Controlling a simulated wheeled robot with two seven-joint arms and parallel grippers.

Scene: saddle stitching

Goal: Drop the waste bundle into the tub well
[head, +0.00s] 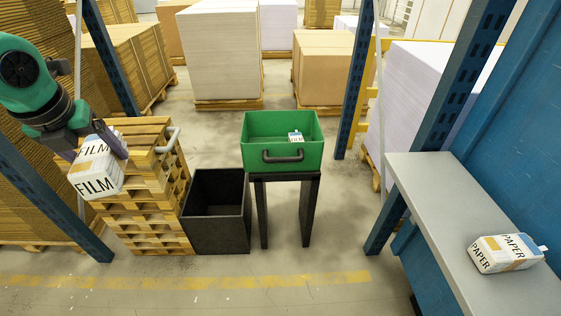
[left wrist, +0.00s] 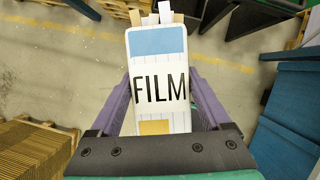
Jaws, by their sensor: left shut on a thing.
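My left gripper (head: 97,148) is shut on a white waste bundle (head: 97,172) marked FILM, held at the left over a stack of wooden pallets. In the left wrist view the FILM bundle (left wrist: 158,60) sits between the two purple fingers, with paper strips sticking out of its far end. The green tub (head: 283,161) stands on a black stand in the middle, right of the gripper and well apart from it. A small white and blue item (head: 296,137) shows inside the tub. My right gripper is not in view.
An open black bin (head: 217,212) stands between the pallet stack (head: 150,215) and the tub's stand (head: 285,180). A second bundle marked PAPER (head: 505,252) lies on the grey bench (head: 440,190) at right. Blue posts (head: 355,80) rise behind the tub and at both sides.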

